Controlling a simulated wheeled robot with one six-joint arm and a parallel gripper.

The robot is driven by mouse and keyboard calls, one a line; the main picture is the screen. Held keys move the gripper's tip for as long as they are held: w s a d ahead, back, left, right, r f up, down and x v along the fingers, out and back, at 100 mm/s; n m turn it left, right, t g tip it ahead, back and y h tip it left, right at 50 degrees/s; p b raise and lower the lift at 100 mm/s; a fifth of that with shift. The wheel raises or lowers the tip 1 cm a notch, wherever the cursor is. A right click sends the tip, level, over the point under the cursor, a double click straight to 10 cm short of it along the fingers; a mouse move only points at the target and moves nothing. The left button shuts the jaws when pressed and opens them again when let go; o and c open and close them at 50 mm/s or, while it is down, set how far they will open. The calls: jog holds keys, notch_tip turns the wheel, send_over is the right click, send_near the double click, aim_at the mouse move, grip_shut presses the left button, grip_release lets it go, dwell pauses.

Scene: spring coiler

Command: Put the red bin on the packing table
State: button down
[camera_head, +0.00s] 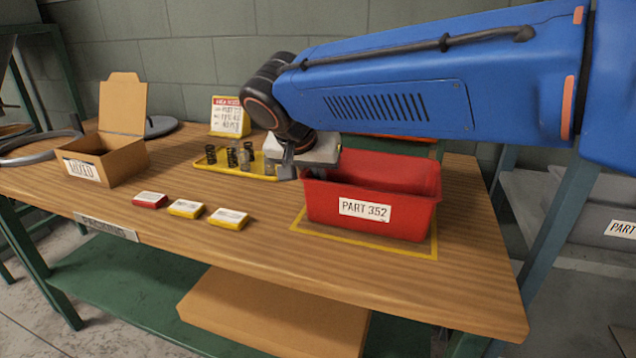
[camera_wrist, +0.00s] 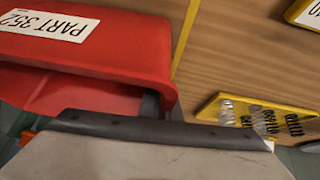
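The red bin (camera_head: 335,222), labelled PART 352, is upright within a yellow outline on the wooden top of the packing table (camera_head: 470,285). I cannot tell whether its base fully touches the wood. My gripper (camera_head: 297,172) is at the bin's left end, pointing down over its rim. In the wrist view, the bin (camera_wrist: 130,45) lies at upper left and my gripper (camera_wrist: 165,105) has a dark finger inside its wall. The fingers sit close together around the rim and look shut on it; the outer finger is mostly hidden.
A yellow tray of springs (camera_head: 225,168) lies just left of my gripper. Several small red and yellow boxes (camera_head: 187,208) and an open cardboard box (camera_head: 122,160) stand further left. A sign (camera_head: 229,115) stands at the back. A grey bin (camera_head: 598,228) is at right.

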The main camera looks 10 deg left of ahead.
jog(key=shift+f, duration=0.1)
jog(key=c, duration=2)
grip_release()
jog(key=shift+r, duration=0.2)
jog(key=v, duration=1.2)
